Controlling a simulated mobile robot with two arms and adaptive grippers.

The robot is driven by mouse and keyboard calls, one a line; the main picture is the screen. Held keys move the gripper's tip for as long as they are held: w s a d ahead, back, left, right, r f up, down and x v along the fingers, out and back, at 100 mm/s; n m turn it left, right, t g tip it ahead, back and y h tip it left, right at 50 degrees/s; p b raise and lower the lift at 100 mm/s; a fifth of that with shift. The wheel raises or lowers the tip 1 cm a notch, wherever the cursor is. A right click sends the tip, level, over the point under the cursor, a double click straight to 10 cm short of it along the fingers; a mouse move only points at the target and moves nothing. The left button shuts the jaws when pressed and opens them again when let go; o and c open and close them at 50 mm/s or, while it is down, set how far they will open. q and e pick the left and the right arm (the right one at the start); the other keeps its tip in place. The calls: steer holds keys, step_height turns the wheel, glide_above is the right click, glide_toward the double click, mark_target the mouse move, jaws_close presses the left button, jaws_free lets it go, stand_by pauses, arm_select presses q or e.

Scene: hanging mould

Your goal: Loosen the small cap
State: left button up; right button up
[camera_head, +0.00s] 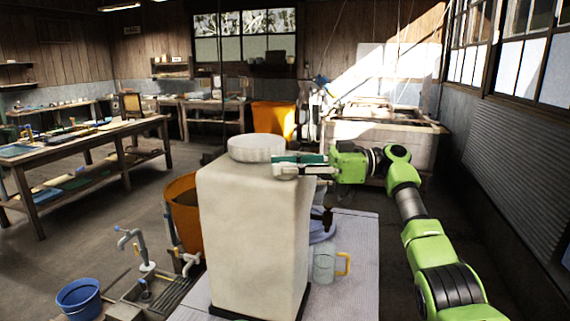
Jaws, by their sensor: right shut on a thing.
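A tall pale container (252,230) stands upright at the centre, with a wide round white lid (257,148) on its top. My right gripper (287,166) reaches in from the right over the container's top right edge, beside the wide lid. Its jaws are shut on a small pale piece at the top of the container, which looks like the small cap. The fingers cover most of it, so I cannot tell whether it is still seated. My left gripper is not in view.
A clear jug (325,264) with a yellow handle stands right of the container on a light surface (352,235). An orange tub (184,215) stands behind left. A grey tap (133,247) and blue bucket (79,298) are at lower left. A long workbench (95,138) stands farther left.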

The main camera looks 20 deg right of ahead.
steer(key=shift+f+n+g, duration=0.1)
steer(key=shift+n+g, duration=0.3)
steer(key=shift+g, duration=0.2)
stand_by(0.3)
steer(key=o, duration=1.1)
step_height(320, 180, up, 10)
steer(key=shift+a+r, duration=0.1)
